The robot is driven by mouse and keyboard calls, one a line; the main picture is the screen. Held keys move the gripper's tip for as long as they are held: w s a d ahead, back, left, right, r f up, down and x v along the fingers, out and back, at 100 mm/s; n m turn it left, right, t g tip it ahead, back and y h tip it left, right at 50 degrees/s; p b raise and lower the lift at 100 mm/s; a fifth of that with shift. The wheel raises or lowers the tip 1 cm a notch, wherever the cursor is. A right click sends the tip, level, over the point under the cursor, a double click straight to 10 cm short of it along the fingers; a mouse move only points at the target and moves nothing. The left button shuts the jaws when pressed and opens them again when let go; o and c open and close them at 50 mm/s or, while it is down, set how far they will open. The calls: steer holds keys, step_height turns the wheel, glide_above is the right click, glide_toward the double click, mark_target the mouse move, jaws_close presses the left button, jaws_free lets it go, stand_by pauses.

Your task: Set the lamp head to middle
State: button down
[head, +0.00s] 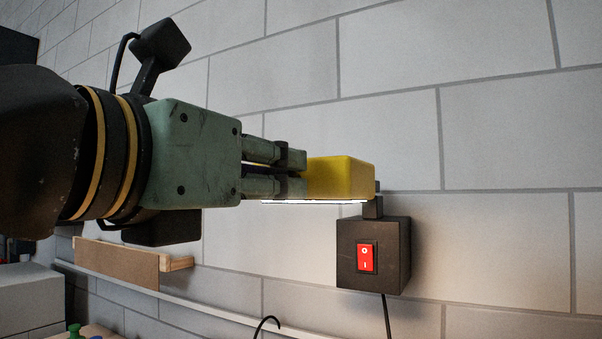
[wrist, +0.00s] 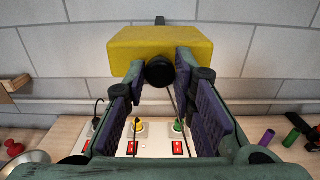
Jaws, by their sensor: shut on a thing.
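The lamp head (head: 341,176) is a yellow block with a lit white strip along its underside. It joins a dark mount above a black box (head: 346,253) on the wall. In the wrist view the yellow lamp head (wrist: 160,45) is at the top, with a round black knob (wrist: 159,72) on its near side. My gripper (head: 298,173) reaches from the left and meets the lamp head's near end. In the wrist view my gripper (wrist: 161,70) has its fingers on both sides of the knob, shut on it. The finger contact is partly hidden.
The black box carries a red rocker switch (head: 366,258), with a cable below. A wooden ledge (head: 116,264) is on the wall at left. Below, a pale panel (wrist: 152,149) holds red switches and yellow and green knobs. A purple cylinder (wrist: 265,137) lies on the bench at right.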

steer(key=shift+r, duration=0.15)
steer(key=c, duration=1.3)
jaws_free()
steer(key=shift+c, duration=0.2)
steer(key=v, duration=0.7)
steer(key=shift+s, duration=0.25)
